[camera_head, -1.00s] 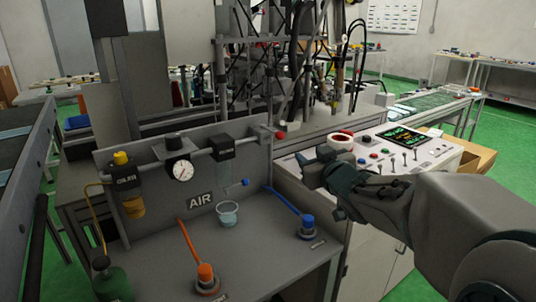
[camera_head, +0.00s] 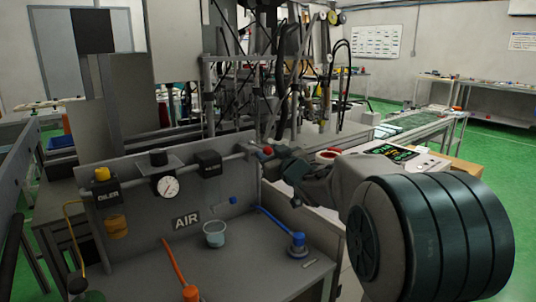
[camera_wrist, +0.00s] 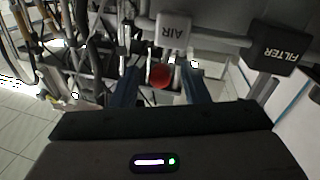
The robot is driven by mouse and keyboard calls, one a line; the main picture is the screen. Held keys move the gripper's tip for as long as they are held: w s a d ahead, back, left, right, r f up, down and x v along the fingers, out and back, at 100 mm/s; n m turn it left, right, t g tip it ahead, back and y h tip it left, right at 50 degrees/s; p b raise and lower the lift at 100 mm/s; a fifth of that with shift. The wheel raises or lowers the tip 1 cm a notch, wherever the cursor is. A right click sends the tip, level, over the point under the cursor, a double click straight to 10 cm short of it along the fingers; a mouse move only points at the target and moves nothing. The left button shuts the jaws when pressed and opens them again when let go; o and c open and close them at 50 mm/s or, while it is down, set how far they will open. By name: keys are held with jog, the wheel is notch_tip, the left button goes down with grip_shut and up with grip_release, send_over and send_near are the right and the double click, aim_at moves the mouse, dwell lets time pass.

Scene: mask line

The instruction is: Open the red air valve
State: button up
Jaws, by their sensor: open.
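The red air valve shows as a small round red knob (camera_head: 267,151) at the right end of the grey pipe above the air panel, in the head view. In the wrist view the red knob (camera_wrist: 160,76) lies between my two fingers. My gripper (camera_wrist: 161,88) is open, with one bluish finger on each side of the knob. In the head view my gripper (camera_head: 277,164) is at the pipe's end, partly hidden by my own wrist and arm. I cannot tell whether the fingers touch the knob.
A filter box (camera_head: 208,163), a pressure gauge (camera_head: 168,186) and an oiler (camera_head: 103,188) hang along the pipe.

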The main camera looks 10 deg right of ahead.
jog(key=shift+x, duration=0.95)
grip_shut()
